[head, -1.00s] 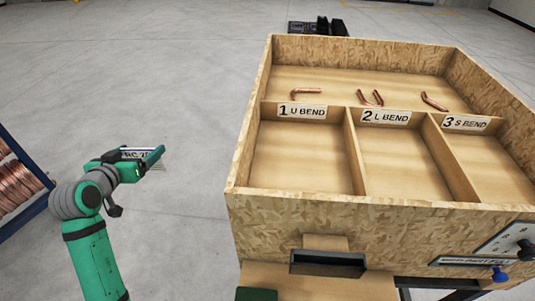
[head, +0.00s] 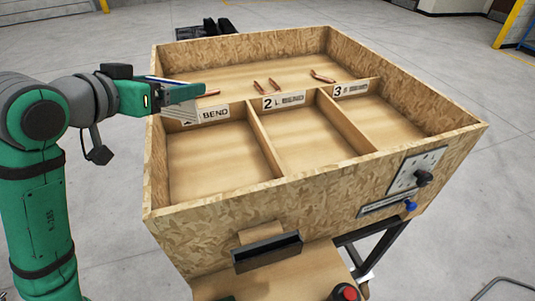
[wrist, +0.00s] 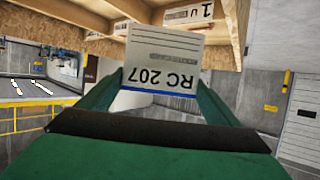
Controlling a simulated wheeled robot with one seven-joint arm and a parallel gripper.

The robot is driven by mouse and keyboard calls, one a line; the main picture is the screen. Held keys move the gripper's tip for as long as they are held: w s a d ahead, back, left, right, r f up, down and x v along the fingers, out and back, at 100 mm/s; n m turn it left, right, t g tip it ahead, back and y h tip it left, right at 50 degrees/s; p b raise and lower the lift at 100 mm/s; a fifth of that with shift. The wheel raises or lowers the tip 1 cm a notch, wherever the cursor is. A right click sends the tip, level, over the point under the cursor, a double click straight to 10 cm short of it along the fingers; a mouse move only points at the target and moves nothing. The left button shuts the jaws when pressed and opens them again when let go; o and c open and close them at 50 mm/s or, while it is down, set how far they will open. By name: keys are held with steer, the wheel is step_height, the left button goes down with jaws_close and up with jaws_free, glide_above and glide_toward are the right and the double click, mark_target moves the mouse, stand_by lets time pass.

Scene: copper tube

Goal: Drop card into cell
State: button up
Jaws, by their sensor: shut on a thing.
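My gripper (head: 178,92) is shut on a white card (wrist: 160,65). In the wrist view the card reads RC 207 upside down, with a blue edge along its bottom. The box has three front cells: the left cell (head: 215,160), the middle cell (head: 305,135) labelled 2 and the right cell (head: 385,118) labelled 3. The visible parts of these cells look empty.
Bent copper tubes (head: 267,84) lie in the long rear compartment, one partly behind my gripper. Cell dividers and box walls stand up. A black slot holder (head: 267,250) and a panel with knobs (head: 417,170) are on the front. Grey floor surrounds the box.

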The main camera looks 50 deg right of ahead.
steer(key=s+d+m+g, duration=0.1)
steer(key=s+d+g, duration=0.1)
steer(key=s+d, duration=0.35)
step_height(320, 180, down, 7)
steer(key=shift+s+a+r+h, duration=0.2)
steer(key=shift+s+h, duration=0.1)
steer(key=shift+s, duration=0.1)
steer(key=o, duration=0.9)
steer(key=shift+v, duration=5.4)
